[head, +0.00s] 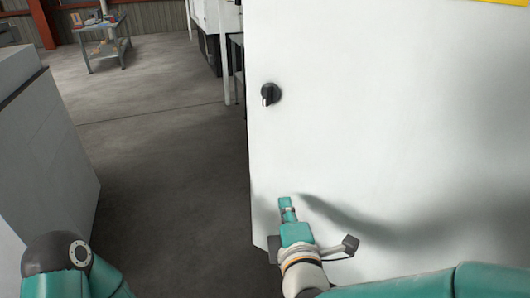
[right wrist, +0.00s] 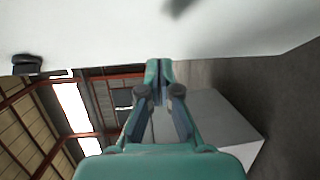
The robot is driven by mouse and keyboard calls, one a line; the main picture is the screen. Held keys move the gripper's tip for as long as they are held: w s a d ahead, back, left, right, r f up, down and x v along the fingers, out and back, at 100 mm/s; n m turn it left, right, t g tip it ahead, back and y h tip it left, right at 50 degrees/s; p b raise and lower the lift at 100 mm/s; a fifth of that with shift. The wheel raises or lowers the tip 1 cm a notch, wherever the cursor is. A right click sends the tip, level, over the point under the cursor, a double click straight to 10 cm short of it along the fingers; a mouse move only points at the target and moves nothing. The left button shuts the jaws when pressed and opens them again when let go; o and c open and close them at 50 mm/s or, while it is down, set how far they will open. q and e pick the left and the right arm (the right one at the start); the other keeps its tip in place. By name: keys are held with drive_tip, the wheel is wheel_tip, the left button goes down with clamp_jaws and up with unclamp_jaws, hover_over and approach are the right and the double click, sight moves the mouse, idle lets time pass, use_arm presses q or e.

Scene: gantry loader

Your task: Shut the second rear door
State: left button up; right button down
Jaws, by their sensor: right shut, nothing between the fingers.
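A large white door panel (head: 370,90) fills the right half of the head view. A black turn handle (head: 268,94) sits near its left edge. The door's hinge side is out of view, and I cannot tell how far it stands open. My right gripper (head: 286,203) is shut and empty, low in front of the panel near its lower left edge. In the right wrist view the shut fingers (right wrist: 158,68) point at the white panel (right wrist: 110,30), with the handle (right wrist: 27,64) at the left. I cannot tell whether they touch. My left gripper is out of view.
A grey-white cabinet (head: 45,150) stands at the left. Bare concrete floor (head: 165,170) lies between it and the door. A work table (head: 103,40) with small items stands far back left. White machine parts (head: 210,20) show behind the door's left edge.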

drive_tip(key=s+a+r+n+t+y, duration=0.1)
drive_tip(key=s+a+r+y, duration=0.25)
drive_tip(key=a+r, duration=0.2)
drive_tip(key=p, duration=0.1)
approach(254, 149)
drive_tip(key=w+a, duration=0.3)
drive_tip(key=a, duration=0.1)
drive_tip(key=shift+w+d+r+h, duration=0.1)
drive_tip(key=shift+w+d+h, duration=0.35)
drive_tip(key=shift+w+d, duration=0.4)
drive_tip(key=shift+w+d+p, duration=0.15)
drive_tip(key=shift+w+p, duration=0.15)
drive_tip(key=shift+w, duration=0.35)
